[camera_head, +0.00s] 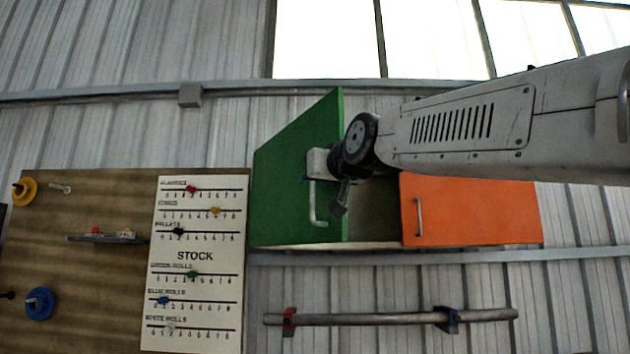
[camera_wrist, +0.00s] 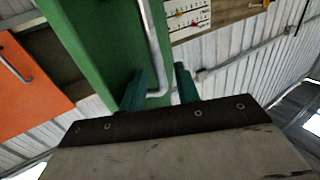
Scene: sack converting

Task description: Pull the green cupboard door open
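The green cupboard door (camera_head: 290,180) stands partly open, its right edge swung out from the cupboard (camera_head: 375,215), whose dark inside shows beside it. Its grey bar handle (camera_head: 314,205) is upright near that edge. My gripper (camera_head: 338,205) is at the door's free edge, just right of the handle in the head view. In the wrist view, the green door (camera_wrist: 95,45) and handle (camera_wrist: 152,40) are close ahead. The two teal fingers of my gripper (camera_wrist: 162,88) are apart, with the handle's lower bend between them; firm contact is not visible.
An orange door (camera_head: 470,210) with its own handle is shut at the right. A rail (camera_head: 380,318) runs below the cupboard. A stock board (camera_head: 195,265) and a brown panel (camera_head: 80,200) with small items hang to the left, close to the green door's hinge side.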

